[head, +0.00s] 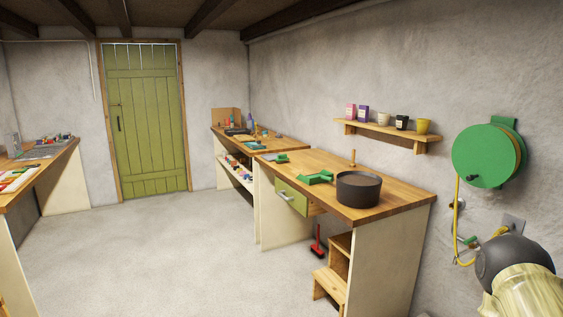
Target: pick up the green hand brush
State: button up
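A green object (316,178) lies on the wooden bench top on the right, left of the dark pot. Its shape could be a hand brush, but it is too small to be sure. A second green item (278,158) lies farther back near the bench's far end, also too small to tell. My gripper is not in view.
The wooden bench (391,203) holds a dark round pot (358,190); its green drawer (291,196) is partly open. A wooden step stool (331,283) and a red long-handled tool (317,248) stand below. A wall shelf (388,129) and green hose reel (486,156) are right. The middle floor is clear.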

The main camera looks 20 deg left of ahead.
aim_at(280, 157)
jog(key=u, duration=0.35)
jog(key=i, duration=0.65)
jog(key=u, duration=1.15)
jog(key=i, duration=1.6)
jog(key=u, duration=0.4)
jog(key=i, duration=1.65)
jog(key=z, duration=1)
jog(key=i, duration=1.35)
jog(key=z, duration=0.95)
